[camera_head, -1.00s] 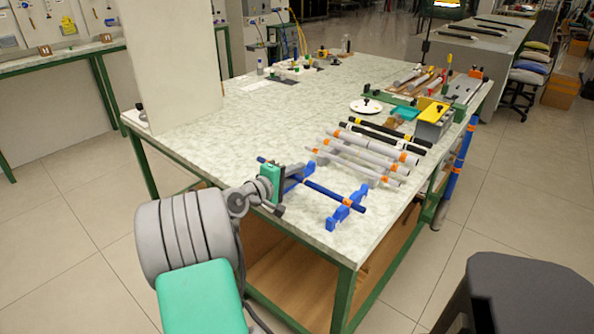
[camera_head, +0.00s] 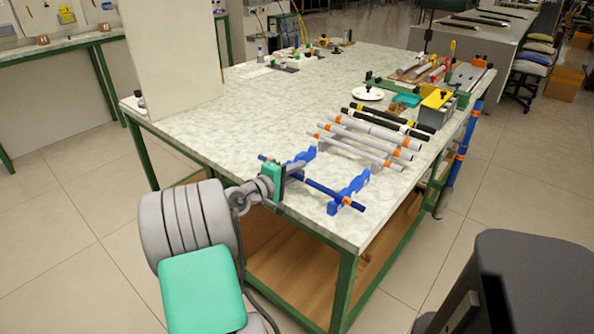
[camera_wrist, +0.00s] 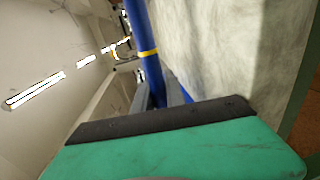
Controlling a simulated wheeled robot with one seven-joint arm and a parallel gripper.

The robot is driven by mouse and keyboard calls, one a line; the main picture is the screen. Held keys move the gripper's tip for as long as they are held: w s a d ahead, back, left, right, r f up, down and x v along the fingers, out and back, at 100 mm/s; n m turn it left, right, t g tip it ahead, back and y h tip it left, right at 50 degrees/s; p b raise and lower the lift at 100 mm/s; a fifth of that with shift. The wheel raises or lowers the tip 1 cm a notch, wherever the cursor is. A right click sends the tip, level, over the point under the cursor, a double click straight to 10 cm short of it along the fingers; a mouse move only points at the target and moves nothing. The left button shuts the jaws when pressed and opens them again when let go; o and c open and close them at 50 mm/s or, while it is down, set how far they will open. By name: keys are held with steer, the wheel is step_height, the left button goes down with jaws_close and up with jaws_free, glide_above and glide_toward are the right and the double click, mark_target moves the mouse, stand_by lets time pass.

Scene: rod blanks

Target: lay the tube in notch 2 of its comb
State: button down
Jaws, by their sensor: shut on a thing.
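The tube (camera_head: 322,189) is long, thin and dark blue with orange bands. My gripper (camera_head: 286,174) is shut on it towards its left end. In the wrist view the tube (camera_wrist: 150,68) runs away from my jaws and carries a yellow-orange band. The comb is blue, with a left support (camera_head: 302,158) and a right support (camera_head: 351,190) on the table. The tube crosses the right support near its near end. I cannot tell whether it touches or hangs above. My gripper hides part of the left crossing, and the notches are too small to tell apart.
Several grey and black rods (camera_head: 372,139) with orange or yellow bands lie on a rack behind the comb. A white plate (camera_head: 367,93) and a yellow-topped box (camera_head: 437,100) stand further back. A pale pillar (camera_head: 170,55) rises at the left. The table's middle (camera_head: 230,120) is clear.

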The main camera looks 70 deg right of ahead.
steer(key=shift+f, duration=0.4)
steer(key=shift+a+f+b, duration=0.2)
steer(key=shift+f+b, duration=0.2)
steer(key=shift+f, duration=0.2)
steer(key=shift+s, duration=0.1)
steer(key=c, duration=1.3)
jaws_free()
steer(key=shift+f, duration=0.1)
steer(key=shift+a, duration=0.1)
steer(key=v, duration=0.2)
steer(key=r+v, duration=0.1)
steer(key=v, duration=0.1)
steer(key=p+v, duration=0.1)
steer(key=v, duration=0.2)
steer(key=shift+w+r, duration=0.25)
steer(key=shift+r, duration=0.05)
steer(key=shift+a+r, duration=0.1)
steer(key=shift+r, duration=0.05)
steer(key=shift+r, duration=0.15)
